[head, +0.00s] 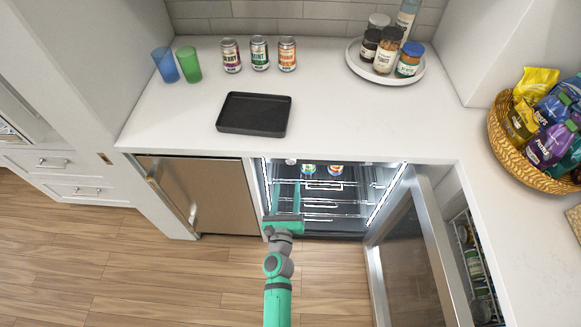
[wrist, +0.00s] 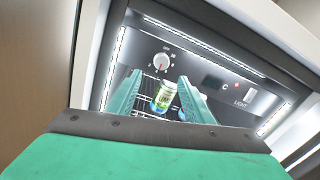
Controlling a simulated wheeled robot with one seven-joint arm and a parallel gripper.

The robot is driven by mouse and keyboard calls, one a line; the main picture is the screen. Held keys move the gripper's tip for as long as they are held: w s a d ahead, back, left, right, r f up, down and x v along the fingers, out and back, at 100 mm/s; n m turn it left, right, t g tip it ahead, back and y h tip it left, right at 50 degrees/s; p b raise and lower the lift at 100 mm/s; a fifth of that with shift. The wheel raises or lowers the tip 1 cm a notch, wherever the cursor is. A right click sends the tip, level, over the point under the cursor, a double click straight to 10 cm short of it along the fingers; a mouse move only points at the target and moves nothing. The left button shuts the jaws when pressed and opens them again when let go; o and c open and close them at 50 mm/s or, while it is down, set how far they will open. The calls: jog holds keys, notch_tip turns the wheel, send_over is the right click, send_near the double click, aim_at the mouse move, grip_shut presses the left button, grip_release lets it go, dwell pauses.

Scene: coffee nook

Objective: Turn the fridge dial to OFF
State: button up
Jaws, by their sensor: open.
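The fridge (head: 318,233) stands open under the counter, its inside lit. The fridge dial (wrist: 162,62) is a round pale knob with a red mark on the dark panel at the top of the compartment; its setting is too small to read. A small pale round shape at the fridge's upper left in the head view (head: 290,161) looks like the same dial. My gripper (wrist: 159,77) is open and empty, its two green fingers pointing into the fridge. In the wrist view the dial appears just beyond and between the fingertips, apparently untouched. The gripper also shows in the head view (head: 286,188).
The glass fridge door (head: 415,255) is swung open to the right of my arm. Cans (wrist: 166,97) stand on a wire shelf behind the fingers. A LIGHT switch (wrist: 245,92) is on the panel's right. A closed cabinet (head: 190,190) is left of the fridge.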

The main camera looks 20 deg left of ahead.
aim_at(291, 163)
jog(key=x, duration=1)
jog(key=shift+w, duration=0.1)
jog(key=c, duration=1)
jog(key=shift+c, duration=0.2)
